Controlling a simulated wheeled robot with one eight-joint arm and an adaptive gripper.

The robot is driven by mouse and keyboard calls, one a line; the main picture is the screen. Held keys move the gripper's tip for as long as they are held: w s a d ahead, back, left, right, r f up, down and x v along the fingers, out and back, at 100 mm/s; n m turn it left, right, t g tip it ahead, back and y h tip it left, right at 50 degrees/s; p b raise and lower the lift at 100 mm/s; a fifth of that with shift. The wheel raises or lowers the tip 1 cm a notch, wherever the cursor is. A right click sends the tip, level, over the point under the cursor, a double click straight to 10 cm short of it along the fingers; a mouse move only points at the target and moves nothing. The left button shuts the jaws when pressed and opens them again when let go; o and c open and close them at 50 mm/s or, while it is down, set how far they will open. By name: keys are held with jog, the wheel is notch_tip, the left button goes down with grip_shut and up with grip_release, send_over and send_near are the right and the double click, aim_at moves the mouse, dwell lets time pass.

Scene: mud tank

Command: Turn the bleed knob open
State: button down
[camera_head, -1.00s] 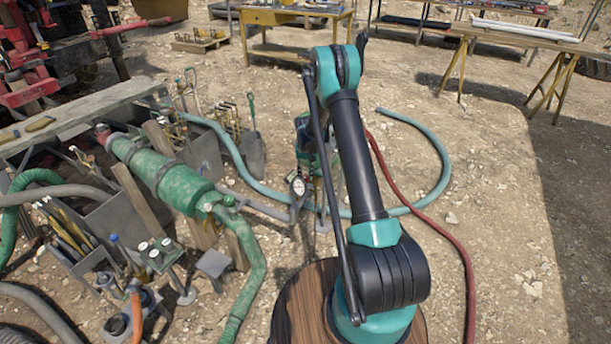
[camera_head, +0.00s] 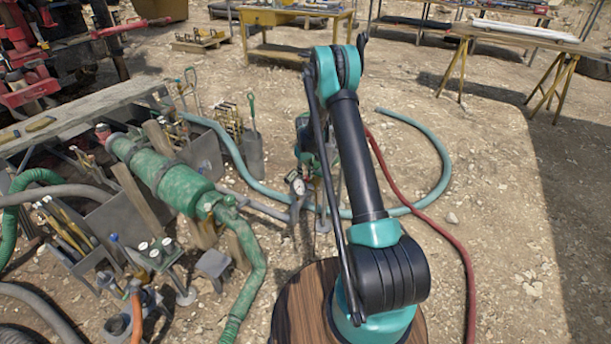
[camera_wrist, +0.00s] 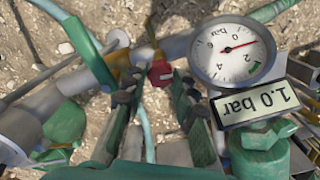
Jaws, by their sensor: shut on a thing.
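The red bleed knob (camera_wrist: 160,73) sits on a brass fitting of the pipe, in the upper middle of the wrist view. My gripper (camera_wrist: 157,88) has one dark ridged finger on each side of the knob and is shut on it. The pressure gauge (camera_wrist: 233,53) is to the right of the knob, with a red needle and a display (camera_wrist: 256,104) reading 1.0 bar, upside down in this view. In the head view the gauge (camera_head: 296,183) shows beside my gripper, and the knob is hidden there.
A green cylinder (camera_head: 160,178) and grey pipe lie left of my arm. A teal hose (camera_head: 440,150) and a red hose (camera_head: 450,237) curve over the gravel to the right. A small valve stand (camera_head: 157,250) and tool bins are at lower left.

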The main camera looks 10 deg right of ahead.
aim_at(306, 176)
jog(key=c, duration=1.2)
grip_release()
jog(key=shift+r, duration=4)
